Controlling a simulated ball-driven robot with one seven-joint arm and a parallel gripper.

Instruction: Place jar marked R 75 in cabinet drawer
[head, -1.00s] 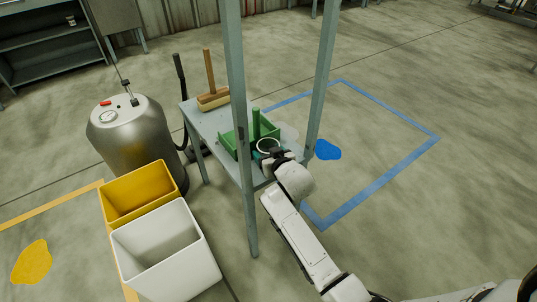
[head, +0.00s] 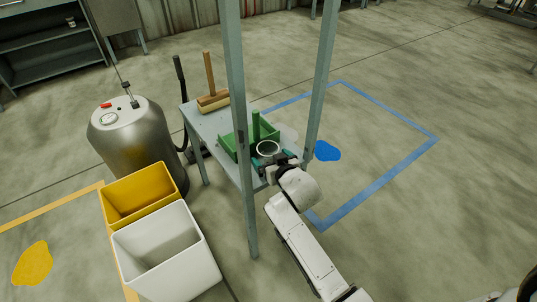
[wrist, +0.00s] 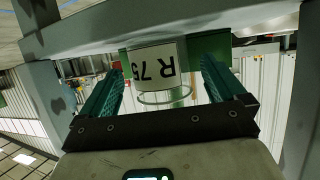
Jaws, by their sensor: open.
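The jar marked R 75 (wrist: 157,70) shows in the wrist view with its white label upside down. It sits between the two teal ridged fingers of my gripper (wrist: 162,82), which are apart. In the head view the jar's pale round rim (head: 268,147) is on the small grey table (head: 205,124), beside a green open bin (head: 228,146). My gripper (head: 274,159) is at the jar's near side there. I cannot tell whether either finger touches the jar. No cabinet drawer can be clearly made out.
Two grey-green posts (head: 240,110) rise close to my arm at the table. A brush (head: 212,97) stands on the table. A yellow bin (head: 139,194), a white bin (head: 165,250) and a metal tank (head: 137,145) stand left. Floor to the right is open.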

